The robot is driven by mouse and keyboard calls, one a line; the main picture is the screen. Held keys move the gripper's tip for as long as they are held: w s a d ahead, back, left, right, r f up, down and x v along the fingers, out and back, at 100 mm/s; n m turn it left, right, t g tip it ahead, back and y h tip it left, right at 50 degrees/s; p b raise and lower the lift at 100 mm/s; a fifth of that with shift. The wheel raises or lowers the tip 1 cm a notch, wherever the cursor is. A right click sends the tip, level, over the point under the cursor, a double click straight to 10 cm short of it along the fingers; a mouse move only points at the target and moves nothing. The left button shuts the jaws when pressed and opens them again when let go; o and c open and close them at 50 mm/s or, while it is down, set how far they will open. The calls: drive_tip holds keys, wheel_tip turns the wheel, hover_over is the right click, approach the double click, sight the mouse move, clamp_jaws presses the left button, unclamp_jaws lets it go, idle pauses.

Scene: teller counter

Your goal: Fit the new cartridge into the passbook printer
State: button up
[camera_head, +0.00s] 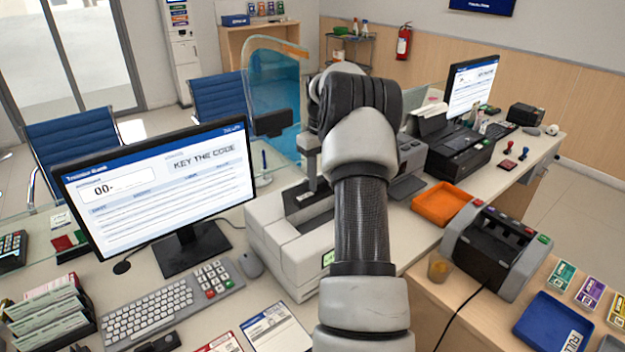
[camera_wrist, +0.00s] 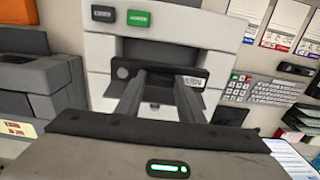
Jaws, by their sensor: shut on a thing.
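The passbook printer (camera_head: 280,237) is the pale grey box on the counter, left of my arm. It also shows in the wrist view (camera_wrist: 220,31), with a dark open bay and a black and a green button. The cartridge (camera_wrist: 196,79), dark with a small white label, lies across the bay opening between my fingers. My gripper (camera_wrist: 160,82) is shut on it. In the head view my gripper (camera_head: 311,183) points down over the printer's bay, partly hidden by my arm. I cannot tell whether the cartridge is seated or still above the bay floor.
A monitor (camera_head: 150,187), keyboard (camera_head: 147,312) and mouse (camera_head: 250,264) stand left of the printer. An orange tray (camera_head: 441,204), a banknote counter (camera_head: 494,249) and a blue tray (camera_head: 553,325) are on the right. A glass screen (camera_head: 272,95) rises behind the printer.

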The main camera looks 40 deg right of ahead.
drive_tip(key=shift+s+f+b, duration=0.15)
drive_tip(key=shift+f+b, duration=2.05)
drive_tip(key=shift+f, duration=0.3)
drive_tip(key=shift+f+b, duration=1.25)
drive_tip(key=shift+f, duration=1.95)
drive_tip(key=o, duration=1.2)
drive_tip(key=shift+c, duration=0.2)
drive_tip(key=shift+r+p, duration=3.3)
drive_tip(key=shift+r, duration=1.2)
